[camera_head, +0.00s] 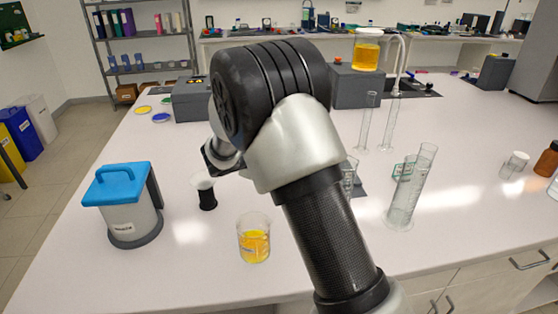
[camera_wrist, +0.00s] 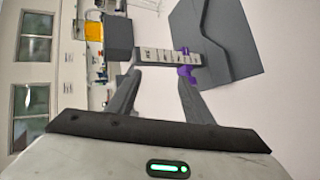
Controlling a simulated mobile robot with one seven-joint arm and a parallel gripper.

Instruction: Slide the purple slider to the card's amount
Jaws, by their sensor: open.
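In the wrist view, the purple slider (camera_wrist: 187,66) sits near the right end of a grey bar (camera_wrist: 153,57) that carries a row of white labels. The print on the labels is too small to read. My gripper (camera_wrist: 160,80) is open, with one finger toward each end of the bar. The right fingertip lies close to the purple slider; I cannot tell whether they touch. Nothing is held between the fingers. In the head view my arm covers the slider, the bar and most of my gripper. I cannot make out the card in either view.
A grey panel (camera_wrist: 225,40) and a grey block (camera_wrist: 119,36) flank the bar. In the head view, a blue-lidded container (camera_head: 124,203), a beaker of orange liquid (camera_head: 254,243), a black-based cup (camera_head: 206,195) and glass cylinders (camera_head: 408,195) stand on the white bench (camera_head: 180,270).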

